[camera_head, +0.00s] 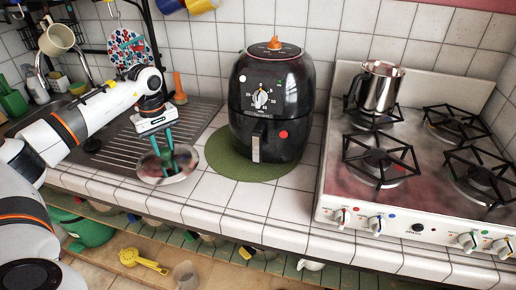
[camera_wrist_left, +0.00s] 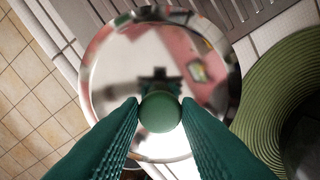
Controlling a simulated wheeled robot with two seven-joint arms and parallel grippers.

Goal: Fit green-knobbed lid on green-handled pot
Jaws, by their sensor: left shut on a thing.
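My left gripper (camera_head: 168,153) is shut on the green knob (camera_wrist_left: 160,114) of a shiny round steel lid (camera_head: 151,170). The lid hangs roughly level at the counter's front edge, left of the air fryer. In the left wrist view the lid (camera_wrist_left: 108,62) fills the middle, with the round knob between the two green fingertips. I cannot make out a green-handled pot for sure. A green rounded vessel (camera_head: 92,232) sits low at the left, below the counter, partly hidden by my arm. My right gripper is not in view.
A black air fryer (camera_head: 296,105) stands on a green round mat (camera_head: 222,162), close to the lid's right. A steel jug (camera_head: 380,88) stands on the white stove (camera_head: 335,190). Below the counter, a shelf (camera_head: 215,262) holds a yellow strainer (camera_head: 140,261) and other partly hidden items.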

